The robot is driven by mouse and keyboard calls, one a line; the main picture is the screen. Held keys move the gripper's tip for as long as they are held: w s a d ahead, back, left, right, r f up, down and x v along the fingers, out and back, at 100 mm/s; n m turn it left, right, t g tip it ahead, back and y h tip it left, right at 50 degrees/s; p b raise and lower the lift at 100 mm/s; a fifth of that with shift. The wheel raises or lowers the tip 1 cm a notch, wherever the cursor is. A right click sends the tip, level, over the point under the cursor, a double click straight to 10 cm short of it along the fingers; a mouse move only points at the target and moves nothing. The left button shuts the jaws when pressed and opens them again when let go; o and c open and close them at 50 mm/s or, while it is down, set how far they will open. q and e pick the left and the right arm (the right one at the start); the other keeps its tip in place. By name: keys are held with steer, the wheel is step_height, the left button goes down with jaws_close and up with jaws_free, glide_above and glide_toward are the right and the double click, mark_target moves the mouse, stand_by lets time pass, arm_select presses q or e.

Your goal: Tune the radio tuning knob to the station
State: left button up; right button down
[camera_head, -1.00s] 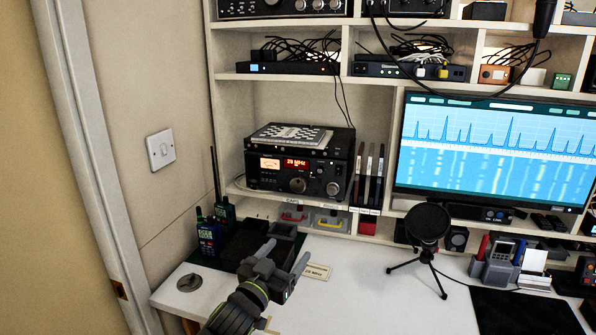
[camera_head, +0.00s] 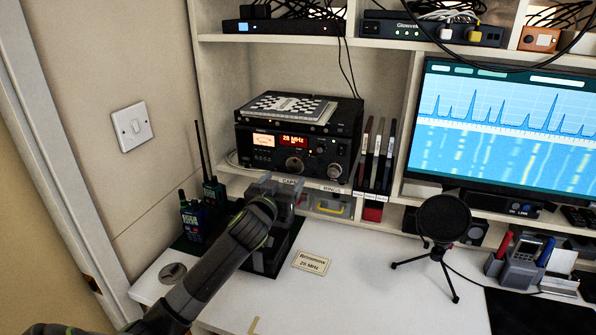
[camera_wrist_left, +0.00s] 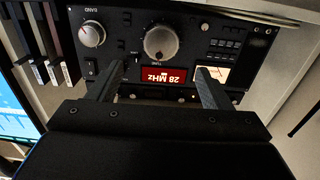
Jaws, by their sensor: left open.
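The black radio (camera_head: 262,163) sits in a shelf cubby with a checkered item on top. Its red display (camera_head: 294,141) reads 28 MHz. The round tuning knob (camera_head: 294,163) is below the display. In the left wrist view the radio front appears upside down, with the knob labelled TUNE (camera_wrist_left: 160,42), the red 28 MHz display (camera_wrist_left: 164,76) and the BAND knob (camera_wrist_left: 91,34). My left gripper (camera_head: 277,184) is open and empty in front of and below the radio. In the wrist view its fingers (camera_wrist_left: 160,78) stand apart on either side of the display, and the tuning knob lies beyond their tips. My right gripper does not show.
A card (camera_head: 311,263) reading 28 MHz lies on the white desk. Handheld radios (camera_head: 199,218) stand left of my arm. A microphone on a tripod (camera_head: 443,220) stands to the right. Upright binders (camera_head: 376,165) stand right of the radio.

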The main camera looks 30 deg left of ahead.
mark_target(294, 167)
arm_select(q)
steer(key=shift+f+x, duration=0.2)
steer(key=shift+x, duration=1.9)
steer(key=shift+f+x, duration=0.15)
steer(key=shift+x, duration=1.95)
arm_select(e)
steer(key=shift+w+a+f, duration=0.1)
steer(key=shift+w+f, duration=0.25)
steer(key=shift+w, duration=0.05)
arm_select(q)
steer(key=shift+a, duration=0.1)
